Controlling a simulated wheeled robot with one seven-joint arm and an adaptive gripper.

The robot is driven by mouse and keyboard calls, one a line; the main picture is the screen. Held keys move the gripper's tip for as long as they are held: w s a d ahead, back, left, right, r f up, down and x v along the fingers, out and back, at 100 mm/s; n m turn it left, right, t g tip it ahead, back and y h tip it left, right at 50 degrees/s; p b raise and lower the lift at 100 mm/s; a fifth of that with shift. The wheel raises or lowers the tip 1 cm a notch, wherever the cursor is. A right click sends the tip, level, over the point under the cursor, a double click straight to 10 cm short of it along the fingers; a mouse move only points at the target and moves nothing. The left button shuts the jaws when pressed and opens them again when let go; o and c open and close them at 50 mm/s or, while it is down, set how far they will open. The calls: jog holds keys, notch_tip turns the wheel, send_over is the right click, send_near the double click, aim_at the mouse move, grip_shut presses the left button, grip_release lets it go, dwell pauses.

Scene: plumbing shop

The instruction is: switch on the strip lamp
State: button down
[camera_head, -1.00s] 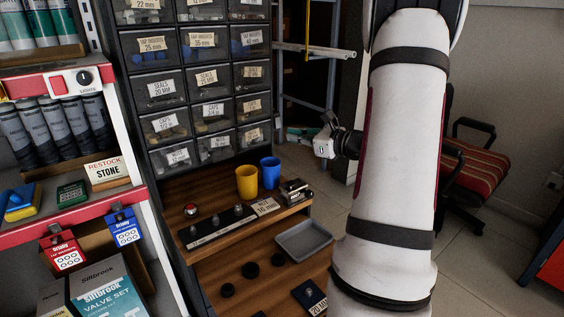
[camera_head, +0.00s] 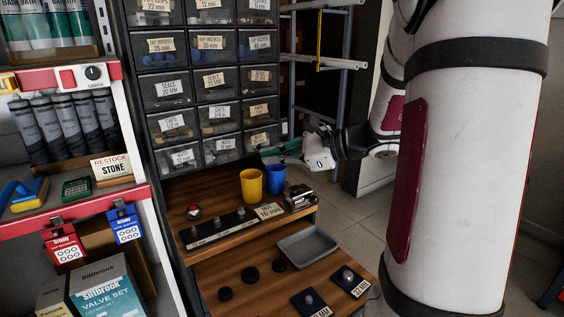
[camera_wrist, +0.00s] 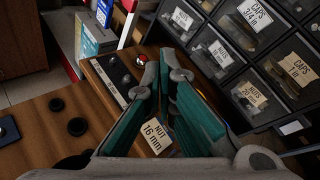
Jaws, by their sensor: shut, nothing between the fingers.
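A white switch panel (camera_head: 82,77) is set in the red shelf edge at the upper left of the head view, with a label below that seems to read LIGHTS. It carries a red rocker switch (camera_head: 67,78) and a black rotary knob (camera_head: 95,73). The strip lamp itself is not seen. My gripper (camera_head: 266,152) is in front of the lower drawers, well to the right of the panel, its teal fingers pointing left. In the wrist view my gripper (camera_wrist: 157,68) is shut and empty, above the wooden bench. The panel is not in the wrist view.
Below my gripper, the bench holds a yellow cup (camera_head: 251,183), a blue cup (camera_head: 275,179), a red button (camera_head: 193,211) and a grey tray (camera_head: 308,245). Dark tubes (camera_head: 62,128) stand below the panel.

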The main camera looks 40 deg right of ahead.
jog(key=shift+s+a, duration=0.2)
jog(key=shift+d, duration=0.1)
